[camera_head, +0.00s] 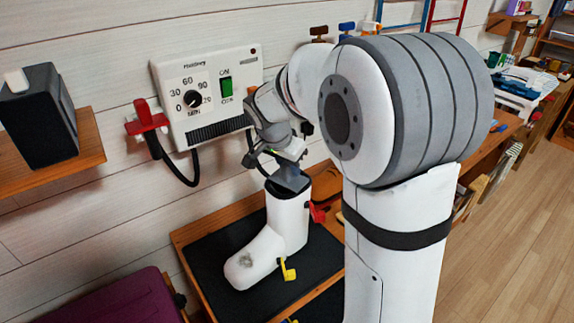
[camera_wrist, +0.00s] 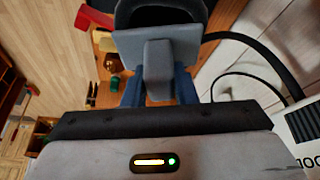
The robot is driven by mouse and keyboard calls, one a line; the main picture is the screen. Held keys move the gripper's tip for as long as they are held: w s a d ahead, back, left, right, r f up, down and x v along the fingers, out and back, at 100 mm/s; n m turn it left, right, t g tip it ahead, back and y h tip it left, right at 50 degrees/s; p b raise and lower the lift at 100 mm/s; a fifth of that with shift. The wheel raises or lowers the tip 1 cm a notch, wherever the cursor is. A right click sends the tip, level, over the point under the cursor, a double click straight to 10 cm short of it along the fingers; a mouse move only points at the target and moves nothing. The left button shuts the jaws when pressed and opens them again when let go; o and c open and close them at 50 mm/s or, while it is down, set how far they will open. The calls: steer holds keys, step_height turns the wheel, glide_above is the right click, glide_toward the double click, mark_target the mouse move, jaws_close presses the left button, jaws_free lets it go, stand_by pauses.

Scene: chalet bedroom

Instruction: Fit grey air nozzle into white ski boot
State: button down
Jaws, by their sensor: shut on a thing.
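The white ski boot (camera_head: 275,240) stands upright on a black mat, toe to the left, with a red buckle (camera_head: 317,213) and a yellow buckle (camera_head: 288,270). My gripper (camera_head: 289,158) is directly above its open top. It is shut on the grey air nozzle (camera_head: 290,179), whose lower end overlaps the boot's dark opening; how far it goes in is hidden. In the wrist view, the blue fingers of my gripper (camera_wrist: 159,88) clasp the grey nozzle (camera_wrist: 160,58), and the boot's dark opening (camera_wrist: 160,12) shows just beyond it.
A dryer control box (camera_head: 209,98) with dial and green switch hangs on the wall. A red nozzle (camera_head: 147,117) on a black hose hangs beside it. A black speaker (camera_head: 40,112) is on a shelf at left. A purple case (camera_head: 110,302) is at lower left.

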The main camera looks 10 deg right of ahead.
steer(key=shift+f, duration=0.25)
steer(key=c, duration=1.1)
jaws_free()
steer(key=shift+r, duration=0.1)
steer(key=v, duration=0.7)
steer(key=shift+r, duration=0.35)
steer(key=shift+s+a, duration=0.1)
steer(key=s+d+f+n+y+p, duration=0.1)
steer(key=s+n, duration=0.4)
steer(key=s, duration=0.6)
steer(key=s+d+f+n+y+p, duration=0.1)
steer(key=s+f+n+y+p, duration=0.1)
steer(key=s, duration=0.9)
steer(key=f+n, duration=0.1)
steer(key=n, duration=0.1)
steer(key=shift+s+n, duration=0.35)
steer(key=shift+n, duration=0.05)
